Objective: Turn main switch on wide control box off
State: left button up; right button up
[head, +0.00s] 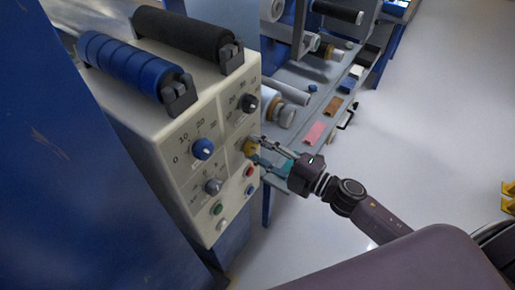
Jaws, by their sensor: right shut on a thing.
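The wide control box (188,168) is a cream panel with dials and buttons, mounted at the left between blue machine walls. My right gripper (252,149) is at the right side of its face, shut on a yellow knob (249,147), which looks like the main switch. The fingers partly cover the knob, so its setting cannot be read. My left gripper is not in view.
A blue roller (130,62) and a black roller (185,35) lie on top of the box. A bench with coloured pieces (316,132) stands behind.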

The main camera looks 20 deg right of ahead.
jog(key=o, duration=1.2)
jog(key=shift+c, duration=0.2)
jog(key=v, duration=1.2)
